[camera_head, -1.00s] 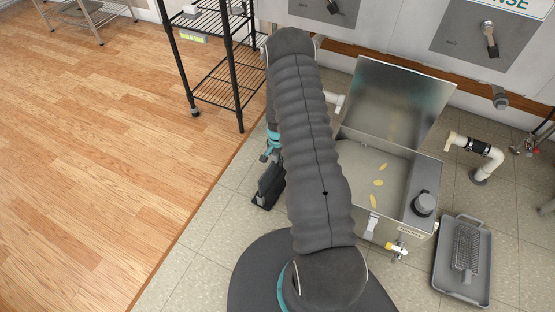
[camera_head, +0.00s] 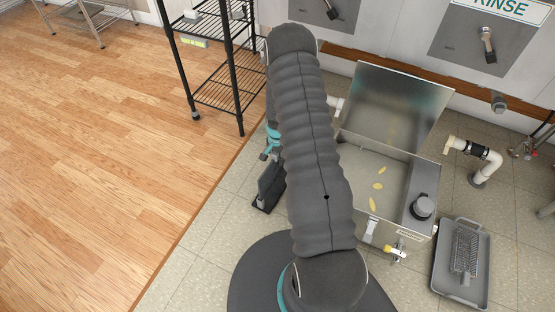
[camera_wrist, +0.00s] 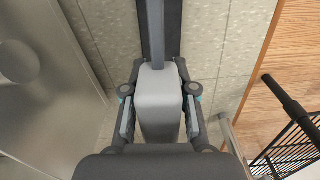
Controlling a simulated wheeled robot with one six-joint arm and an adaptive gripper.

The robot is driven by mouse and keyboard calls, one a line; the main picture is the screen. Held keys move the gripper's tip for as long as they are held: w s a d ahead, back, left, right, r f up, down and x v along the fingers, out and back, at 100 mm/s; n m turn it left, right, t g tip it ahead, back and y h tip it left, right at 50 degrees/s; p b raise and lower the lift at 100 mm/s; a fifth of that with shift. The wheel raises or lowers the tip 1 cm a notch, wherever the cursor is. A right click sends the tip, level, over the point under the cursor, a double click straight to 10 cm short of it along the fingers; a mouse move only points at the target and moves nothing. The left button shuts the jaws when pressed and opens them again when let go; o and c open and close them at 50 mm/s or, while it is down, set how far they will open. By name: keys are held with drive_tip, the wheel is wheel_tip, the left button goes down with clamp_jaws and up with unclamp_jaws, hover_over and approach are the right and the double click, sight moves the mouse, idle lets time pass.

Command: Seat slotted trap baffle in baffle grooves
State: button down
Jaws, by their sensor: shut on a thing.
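My gripper (camera_wrist: 160,108) is shut on a light grey block-like grip (camera_wrist: 158,92) in the wrist view, one finger on each side. A dark strip (camera_wrist: 172,30) runs away beyond the grip. In the head view a dark upright plate (camera_head: 270,187) shows below the gripper, left of my arm; it appears to be the slotted trap baffle in hand, but its slots cannot be made out. The open metal trap (camera_head: 402,215) stands right of my arm, its lid (camera_head: 398,105) raised. Yellowish pieces (camera_head: 378,186) show inside. The baffle grooves cannot be made out.
A grey tray (camera_head: 481,290) holding a slatted metal piece (camera_head: 464,250) lies right of the trap. A white pipe (camera_head: 484,165) rises behind it. A black wire rack (camera_head: 222,95) stands at the back left. The wooden floor (camera_head: 90,170) at left is clear.

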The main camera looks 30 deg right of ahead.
drive_tip(key=shift+r, duration=1.75)
drive_tip(key=shift+r, duration=0.5)
